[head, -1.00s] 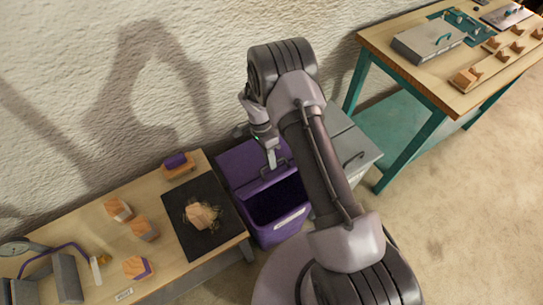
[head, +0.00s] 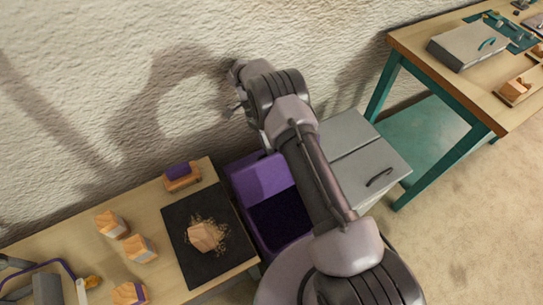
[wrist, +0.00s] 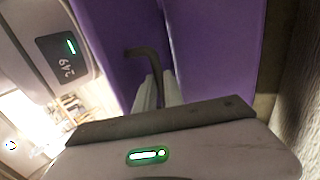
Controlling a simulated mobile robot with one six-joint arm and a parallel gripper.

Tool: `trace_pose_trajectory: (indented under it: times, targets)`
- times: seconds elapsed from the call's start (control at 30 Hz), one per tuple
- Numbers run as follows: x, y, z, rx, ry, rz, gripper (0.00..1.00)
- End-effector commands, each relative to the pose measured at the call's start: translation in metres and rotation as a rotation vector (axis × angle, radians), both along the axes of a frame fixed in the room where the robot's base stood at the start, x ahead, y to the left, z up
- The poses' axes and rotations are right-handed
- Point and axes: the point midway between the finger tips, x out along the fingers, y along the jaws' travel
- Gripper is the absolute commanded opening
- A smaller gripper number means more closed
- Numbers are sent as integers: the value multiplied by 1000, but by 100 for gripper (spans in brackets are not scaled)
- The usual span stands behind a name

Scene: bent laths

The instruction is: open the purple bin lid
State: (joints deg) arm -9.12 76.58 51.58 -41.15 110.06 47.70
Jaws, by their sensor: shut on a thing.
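The purple bin (head: 290,217) stands on the floor between the wooden table and a grey bin, and its dark inside shows from above. Its purple lid (head: 262,178) appears raised at the wall side, partly hidden behind my arm. In the wrist view, the purple lid surface (wrist: 212,45) fills the middle, with a dark bent handle (wrist: 148,60) on it. My gripper (wrist: 160,88) is shut on this handle. In the head view, my wrist is high near the wall and the fingertips are not clearly seen.
A grey bin (head: 368,170) with a dark handle stands right of the purple one. The wooden table (head: 75,232) at left holds several wood blocks and a black mat (head: 190,262). A teal-legged table (head: 425,55) stands at right. The rough wall is close behind my wrist.

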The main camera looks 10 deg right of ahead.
Motion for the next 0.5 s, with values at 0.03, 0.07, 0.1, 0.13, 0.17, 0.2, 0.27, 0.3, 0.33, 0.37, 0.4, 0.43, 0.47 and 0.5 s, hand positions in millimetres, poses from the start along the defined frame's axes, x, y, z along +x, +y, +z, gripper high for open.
trace_pose_trajectory:
  times: [0.03,0.07,0.1,0.13,0.17,0.2,0.27,0.3,0.33,0.37,0.4,0.43,0.47,0.5]
  targets:
    - [1,1,-6,-4,14,-1,0]
    - [1,1,-6,-5,19,0,0]
    - [2,1,-6,-8,27,-1,0]
    - [3,2,-6,-8,31,-1,0]
    - [3,2,-6,-11,35,-1,0]
    - [4,2,-6,-12,39,-1,0]
    - [4,2,-5,-12,44,-1,0]
    - [4,2,-5,-14,45,-1,0]
    - [4,2,-5,-14,46,-1,0]
    - [5,2,-5,-14,46,-1,0]
    - [5,2,-4,-14,46,-1,0]
    - [5,2,-4,-14,47,-1,0]
    - [5,2,-4,-14,47,-1,0]
    - [5,2,-4,-13,46,-1,0]
